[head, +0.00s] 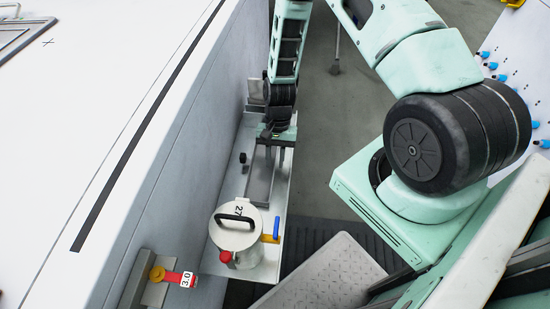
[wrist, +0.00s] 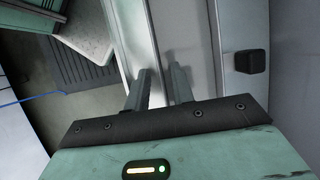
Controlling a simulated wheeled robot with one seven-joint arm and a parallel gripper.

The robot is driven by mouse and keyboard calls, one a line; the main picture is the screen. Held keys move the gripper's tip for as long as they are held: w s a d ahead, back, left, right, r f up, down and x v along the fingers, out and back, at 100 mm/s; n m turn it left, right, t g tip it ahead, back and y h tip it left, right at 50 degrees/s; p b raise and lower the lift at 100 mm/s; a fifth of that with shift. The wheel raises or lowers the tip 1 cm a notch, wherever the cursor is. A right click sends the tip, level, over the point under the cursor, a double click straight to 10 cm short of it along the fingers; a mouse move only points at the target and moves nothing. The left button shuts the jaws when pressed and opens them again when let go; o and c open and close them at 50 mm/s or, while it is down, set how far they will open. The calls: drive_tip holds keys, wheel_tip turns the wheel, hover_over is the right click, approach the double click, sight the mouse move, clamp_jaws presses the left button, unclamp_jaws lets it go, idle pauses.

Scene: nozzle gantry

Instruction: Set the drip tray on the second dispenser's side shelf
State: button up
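The drip tray (head: 262,178), a long narrow grey metal trough, lies lengthwise on the white side shelf (head: 232,187) fixed to the grey panel. My gripper (head: 275,133) is low at the tray's far end in the head view, where its fingertips are hard to make out. In the wrist view, my gripper (wrist: 159,88) has two dark fingers apart with a visible gap between them. They point down at the tray (wrist: 182,28), close to its left rim. Contact with the tray cannot be told. No grip on it shows.
A white canister (head: 225,238) with a black handle, marked 27, stands at the shelf's near end, with red and blue-yellow fittings. A black knob (wrist: 251,61) sits beside the tray. A red 3.0 tag (head: 186,279) hangs nearer. Grey floor (head: 325,130) is open right of the shelf.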

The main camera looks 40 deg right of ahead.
drive_tip(key=p+v, duration=0.1)
drive_tip(key=v, duration=1.1)
wheel_tip(320, 180, up, 7)
drive_tip(key=n, duration=0.3)
hover_over(261, 165)
drive_tip(key=s+a+r+n+t+h, duration=0.2)
drive_tip(key=s+a+r+n, duration=0.7)
drive_tip(key=a+r, duration=0.35)
drive_tip(key=s+a+r+n+t, duration=0.1)
drive_tip(key=s+r+n, duration=0.3)
drive_tip(key=s, duration=0.6)
drive_tip(key=shift+a+r+n+h, duration=0.35)
drive_tip(key=shift+r+n+h, duration=0.05)
wheel_tip(261, 165, up, 12)
drive_tip(key=p, duration=1.2)
drive_tip(key=shift+r+p, duration=0.25)
drive_tip(key=shift+p, duration=0.1)
